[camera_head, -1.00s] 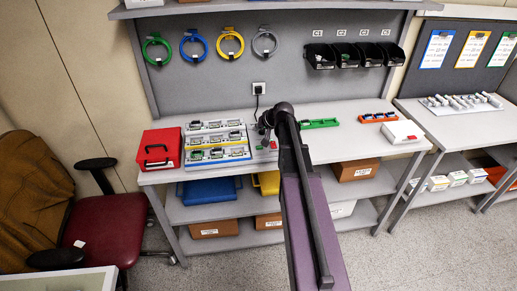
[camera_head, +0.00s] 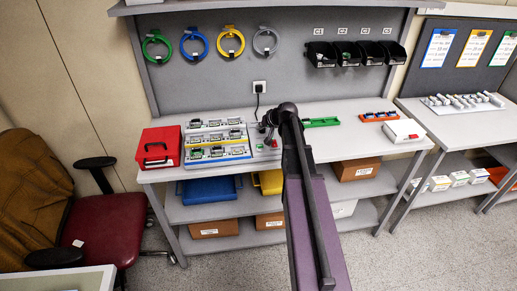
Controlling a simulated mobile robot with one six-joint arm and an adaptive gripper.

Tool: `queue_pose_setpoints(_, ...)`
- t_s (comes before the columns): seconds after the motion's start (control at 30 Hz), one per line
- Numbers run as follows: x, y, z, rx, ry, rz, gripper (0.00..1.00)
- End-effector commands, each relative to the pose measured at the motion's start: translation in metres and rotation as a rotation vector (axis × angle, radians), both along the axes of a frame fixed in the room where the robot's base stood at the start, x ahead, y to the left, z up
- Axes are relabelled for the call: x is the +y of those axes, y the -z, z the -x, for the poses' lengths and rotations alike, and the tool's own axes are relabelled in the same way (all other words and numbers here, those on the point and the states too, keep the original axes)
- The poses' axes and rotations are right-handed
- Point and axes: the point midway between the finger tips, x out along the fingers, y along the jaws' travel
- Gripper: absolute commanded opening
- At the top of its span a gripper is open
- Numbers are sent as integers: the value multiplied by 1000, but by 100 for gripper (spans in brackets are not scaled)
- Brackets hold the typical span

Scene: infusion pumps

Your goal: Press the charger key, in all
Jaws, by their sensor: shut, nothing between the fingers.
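A grey charger-like unit (camera_head: 261,150) sits on the bench just right of the rack of pumps. Small red spots (camera_head: 274,143) show on it; I cannot tell which of its details is the charger key. My gripper (camera_head: 269,138) is small and dark in this view, pointing down over the back part of this unit, with its fingers shut and empty. I cannot tell whether the fingertips touch the unit. My arm comes up from the lower right and hides the bench just right of it. Several small pumps (camera_head: 216,138) sit in rows on the rack, left of my gripper.
A red case (camera_head: 159,148) stands at the bench's left end. A green tray (camera_head: 321,122), an orange-red rack (camera_head: 379,116) and a white box (camera_head: 403,131) lie to the right. A wall socket (camera_head: 259,87) with a black cable is behind. Bare bench (camera_head: 350,139) lies right of my arm.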

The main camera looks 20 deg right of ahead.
Motion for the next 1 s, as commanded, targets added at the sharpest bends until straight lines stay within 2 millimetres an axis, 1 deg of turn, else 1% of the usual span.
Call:
queue_pose_setpoints(0.03,0,8,0,0,0,0,0)
queue_pose_setpoints(0.6,-1,55,0,1,1,0,0)
queue_pose_setpoints(0.8,-1,66,0,0,2,0,0)
queue_pose_setpoints(1.0,-1,72,0,0,2,0,0)
